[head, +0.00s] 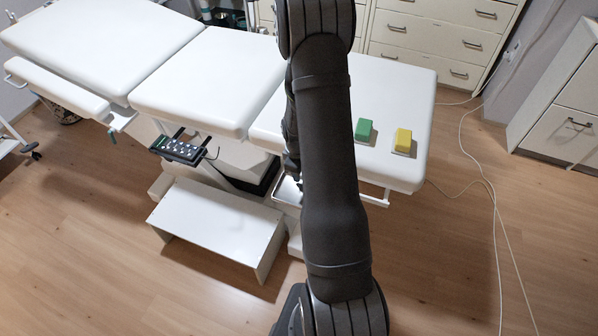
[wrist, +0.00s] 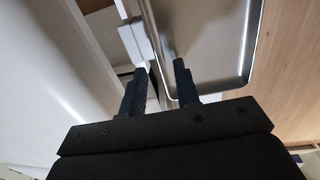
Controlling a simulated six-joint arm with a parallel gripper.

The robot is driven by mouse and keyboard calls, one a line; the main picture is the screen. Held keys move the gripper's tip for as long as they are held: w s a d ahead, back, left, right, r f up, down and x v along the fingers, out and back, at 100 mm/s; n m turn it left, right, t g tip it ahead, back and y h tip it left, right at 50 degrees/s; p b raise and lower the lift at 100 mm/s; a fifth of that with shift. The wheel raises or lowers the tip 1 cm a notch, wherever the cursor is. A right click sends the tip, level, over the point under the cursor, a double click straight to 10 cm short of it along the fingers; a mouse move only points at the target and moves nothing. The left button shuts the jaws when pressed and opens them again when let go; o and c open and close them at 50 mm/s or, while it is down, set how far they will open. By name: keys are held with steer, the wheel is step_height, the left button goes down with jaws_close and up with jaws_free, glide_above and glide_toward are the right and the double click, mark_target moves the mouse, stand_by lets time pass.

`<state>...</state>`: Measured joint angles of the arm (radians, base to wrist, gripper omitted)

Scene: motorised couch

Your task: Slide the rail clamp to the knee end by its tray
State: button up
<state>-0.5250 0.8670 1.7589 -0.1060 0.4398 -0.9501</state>
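The tray (wrist: 243,70) is a shallow grey metal pan with a raised rim, at the upper right of the wrist view. In the head view only a small part of the tray (head: 287,191) shows left of my arm, below the couch edge. A pale block (wrist: 133,42), perhaps the rail clamp, is beside the tray's left wall. My gripper (wrist: 159,66) has its fingers apart. One finger is over the tray's inside and the other is outside its left wall, with the rim between them. Contact with the rim cannot be told. My arm hides the gripper in the head view.
The white couch (head: 205,85) has a side rail (head: 374,200) along its near edge. Cables cross the floor at right.

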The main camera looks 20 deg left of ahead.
steer(key=shift+f, duration=0.45)
jaws_close()
steer(key=shift+a, duration=0.15)
steer(key=shift+a, duration=0.65)
jaws_free()
steer(key=shift+r, duration=0.1)
